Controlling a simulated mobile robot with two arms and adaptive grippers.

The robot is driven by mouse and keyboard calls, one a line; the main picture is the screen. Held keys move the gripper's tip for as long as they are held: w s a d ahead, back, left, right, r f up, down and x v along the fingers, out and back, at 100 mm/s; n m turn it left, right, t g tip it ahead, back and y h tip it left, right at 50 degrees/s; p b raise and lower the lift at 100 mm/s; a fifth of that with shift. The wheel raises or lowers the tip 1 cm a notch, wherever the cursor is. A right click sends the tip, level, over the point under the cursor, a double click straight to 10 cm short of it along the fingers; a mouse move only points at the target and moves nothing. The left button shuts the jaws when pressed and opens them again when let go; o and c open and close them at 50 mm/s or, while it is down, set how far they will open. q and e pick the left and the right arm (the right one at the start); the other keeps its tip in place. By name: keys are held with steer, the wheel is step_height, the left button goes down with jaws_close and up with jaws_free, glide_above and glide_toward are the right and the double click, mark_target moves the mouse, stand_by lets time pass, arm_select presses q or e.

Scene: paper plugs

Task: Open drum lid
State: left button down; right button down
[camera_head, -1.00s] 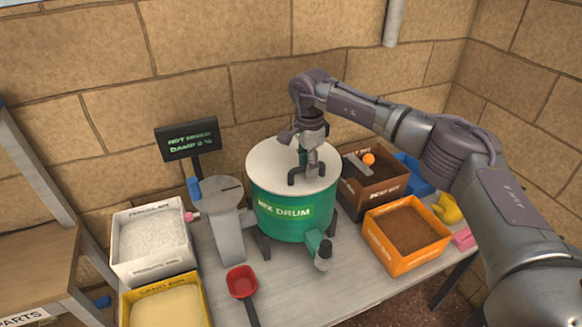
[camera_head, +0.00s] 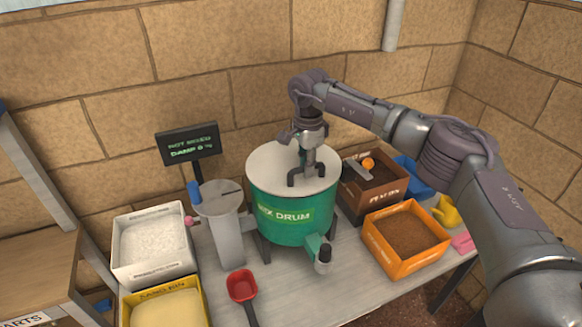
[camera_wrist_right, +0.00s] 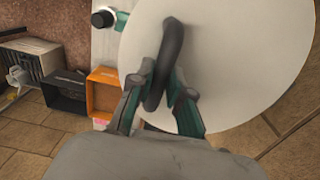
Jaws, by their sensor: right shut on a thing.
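The green mix drum (camera_head: 292,218) stands on the table with its pale round lid (camera_head: 265,165) lying flat on top. A dark handle (camera_head: 304,178) rises from the lid. My right gripper (camera_head: 306,165) comes down from above and is shut on the handle. In the right wrist view the gripper's fingers (camera_wrist_right: 160,95) sit either side of the dark handle bar (camera_wrist_right: 171,45), over the pale lid (camera_wrist_right: 240,60). No gap between lid and drum rim shows. My left gripper is out of view.
A grey cylinder post (camera_head: 222,220) and a display screen (camera_head: 188,143) stand left of the drum. A white bin (camera_head: 153,268), yellow sand bin (camera_head: 165,290) and red scoop (camera_head: 242,285) lie at front left. Orange (camera_head: 405,265) and brown (camera_head: 380,195) bins stand right.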

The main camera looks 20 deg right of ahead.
steer(key=r+p, duration=0.1)
steer(key=r, duration=0.1)
steer(key=w+r+p, duration=0.1)
steer(key=r, duration=0.1)
steer(key=shift+w+r, duration=0.15)
steer(key=shift+w, duration=0.05)
steer(key=shift+w+a+r+p, duration=0.1)
steer(key=shift+w+r+p, duration=0.25)
steer(key=shift+r, duration=0.25)
steer(key=w+r+p, duration=0.4)
steer(key=r+p, duration=0.1)
steer(key=shift+a+r+p, duration=0.15)
steer(key=shift+p, duration=0.15)
